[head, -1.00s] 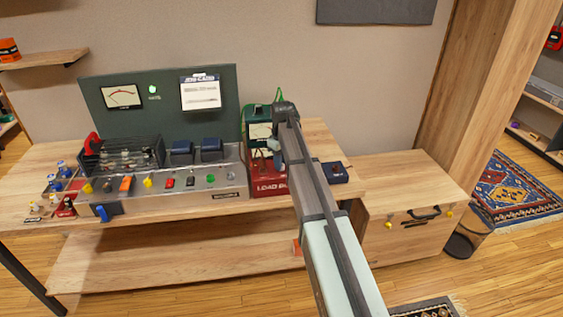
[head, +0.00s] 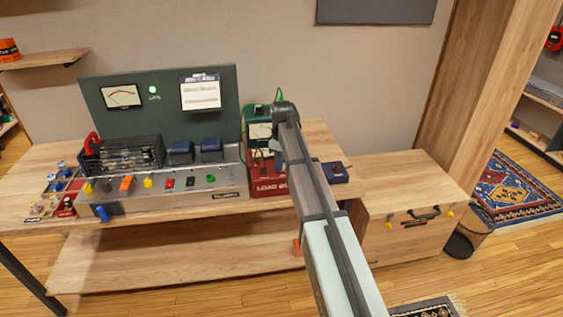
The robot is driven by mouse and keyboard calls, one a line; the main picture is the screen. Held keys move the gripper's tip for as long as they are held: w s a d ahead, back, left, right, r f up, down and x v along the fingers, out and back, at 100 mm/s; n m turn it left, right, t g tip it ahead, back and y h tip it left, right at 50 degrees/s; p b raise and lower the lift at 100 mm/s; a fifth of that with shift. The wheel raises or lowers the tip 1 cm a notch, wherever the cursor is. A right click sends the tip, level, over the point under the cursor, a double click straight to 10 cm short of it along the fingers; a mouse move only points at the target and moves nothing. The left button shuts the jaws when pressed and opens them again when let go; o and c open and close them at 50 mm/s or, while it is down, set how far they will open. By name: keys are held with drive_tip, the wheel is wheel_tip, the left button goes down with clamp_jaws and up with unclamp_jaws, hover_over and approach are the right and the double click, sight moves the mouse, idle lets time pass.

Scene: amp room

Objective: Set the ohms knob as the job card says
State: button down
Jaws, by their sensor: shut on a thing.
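The red load box (head: 268,188) stands on the bench, right of the amp chassis. My gripper (head: 279,163) is down at the load box, partly covered by my own arm. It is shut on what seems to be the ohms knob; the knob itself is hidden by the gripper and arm. The job card (head: 200,94) hangs on the dark green back panel, its writing too small to read. A green meter (head: 259,131) stands behind the gripper.
The amp chassis (head: 215,194) with coloured knobs and switches fills the bench's middle. A panel meter (head: 121,96) and a lit green lamp (head: 152,89) are on the back panel. A small dark blue box (head: 334,173) sits right of my arm.

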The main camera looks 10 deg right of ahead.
drive_tip(key=c, duration=0.9)
unclamp_jaws()
drive_tip(key=shift+o, duration=0.2)
drive_tip(key=shift+r, duration=0.1)
wheel_tip(320, 180, up, 14)
drive_tip(key=shift+f, duration=0.25)
